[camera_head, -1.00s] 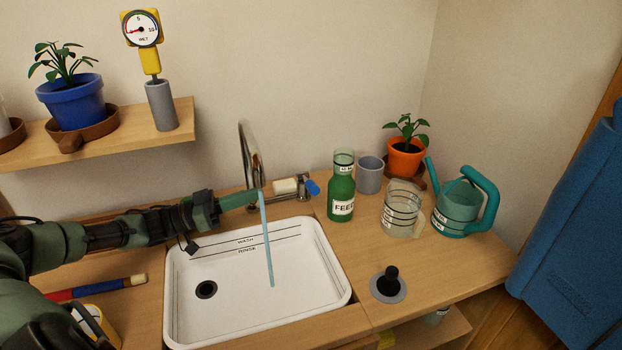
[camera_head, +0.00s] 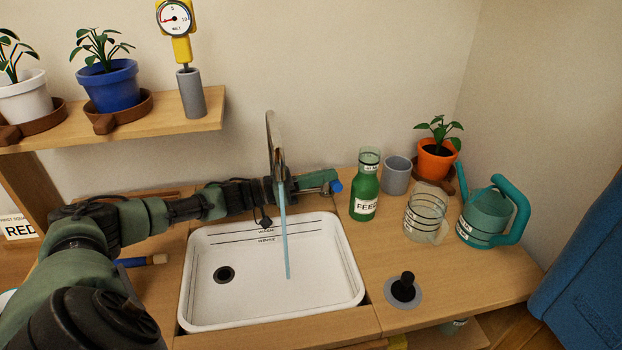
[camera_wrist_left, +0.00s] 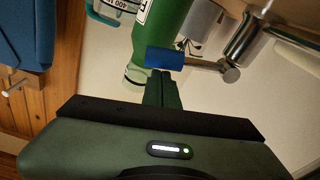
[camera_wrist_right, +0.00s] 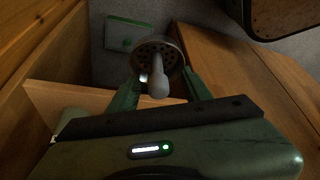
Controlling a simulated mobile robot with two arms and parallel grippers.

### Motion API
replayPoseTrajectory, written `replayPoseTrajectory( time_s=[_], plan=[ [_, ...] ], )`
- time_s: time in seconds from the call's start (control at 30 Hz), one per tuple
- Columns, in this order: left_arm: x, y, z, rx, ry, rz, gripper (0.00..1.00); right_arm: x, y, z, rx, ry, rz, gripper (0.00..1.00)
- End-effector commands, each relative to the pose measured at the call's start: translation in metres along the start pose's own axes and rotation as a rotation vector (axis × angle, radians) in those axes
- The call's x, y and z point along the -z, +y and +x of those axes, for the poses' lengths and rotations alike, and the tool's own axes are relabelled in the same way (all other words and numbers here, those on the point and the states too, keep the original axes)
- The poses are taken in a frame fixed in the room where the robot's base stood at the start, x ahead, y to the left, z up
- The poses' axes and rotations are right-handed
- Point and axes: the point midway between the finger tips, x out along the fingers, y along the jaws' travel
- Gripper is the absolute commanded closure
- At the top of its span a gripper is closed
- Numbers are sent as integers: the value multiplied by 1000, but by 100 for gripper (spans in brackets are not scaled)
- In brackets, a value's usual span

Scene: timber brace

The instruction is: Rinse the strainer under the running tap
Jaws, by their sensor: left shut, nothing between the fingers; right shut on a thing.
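The tap's metal spout (camera_head: 275,150) stands behind the white sink (camera_head: 350,290), and a blue stream of water (camera_head: 284,235) falls from it into the basin. My left gripper (camera_head: 333,182) reaches behind the spout to the tap's blue handle (camera_head: 337,187). In the left wrist view its shut, empty fingers (camera_wrist_left: 158,88) are right at the blue handle (camera_wrist_left: 165,58); I cannot tell if they touch. In the right wrist view, my right gripper (camera_wrist_right: 158,92) is shut on the strainer (camera_wrist_right: 160,52), a grey perforated disc with a knob. It is outside the head view.
A green FEED bottle (camera_head: 364,195) stands just right of the tap handle. A grey cup (camera_head: 396,176), clear jug (camera_head: 424,218), potted plant (camera_head: 436,158) and teal watering can (camera_head: 482,218) stand further right. A black-knobbed plug (camera_head: 403,287) lies right of the sink.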

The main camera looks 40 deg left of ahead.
Motion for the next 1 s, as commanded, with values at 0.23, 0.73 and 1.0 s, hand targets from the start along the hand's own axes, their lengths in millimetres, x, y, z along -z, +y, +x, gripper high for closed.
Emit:
replayPoseTrajectory(
  time_s=[0.23,0.73,1.0],
  plan=[
    [0,0,4,0,0,0,100,0,0,0,0,0,0,100],
    [-21,-4,1,-18,-1,131,100,-4,0,11,0,0,0,100],
    [-21,-5,1,-18,-1,130,100,-4,0,11,0,0,0,100]
  ],
)
